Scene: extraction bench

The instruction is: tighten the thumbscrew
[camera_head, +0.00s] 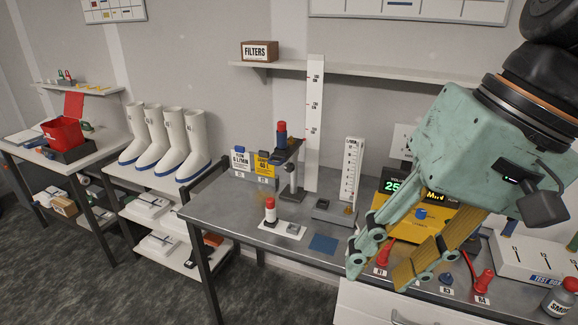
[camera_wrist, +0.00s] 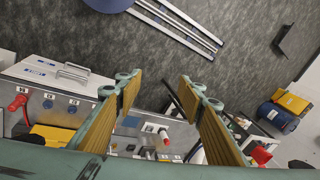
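My gripper (camera_head: 380,270) hangs over the right part of the grey bench, its two padded fingers apart and nothing between them. In the wrist view my gripper (camera_wrist: 157,92) also shows open, with the bench beyond the fingers. I cannot single out the thumbscrew for sure. A dark stand (camera_head: 292,180) rises left of my gripper, with a dark arm holding a red-topped blue piece (camera_head: 281,133). A white cylinder with a red top and dark base (camera_head: 270,212) stands on a white plate below it. Any small screw on the stand is too small to tell.
A yellow instrument (camera_head: 422,222) with a green display sits behind my gripper. Red handles (camera_head: 483,284) and a small blue knob (camera_head: 447,279) line the front right. A white test box (camera_head: 530,258) and a bottle (camera_head: 560,298) stand farther right. A blue patch (camera_head: 324,243) lies on the bench.

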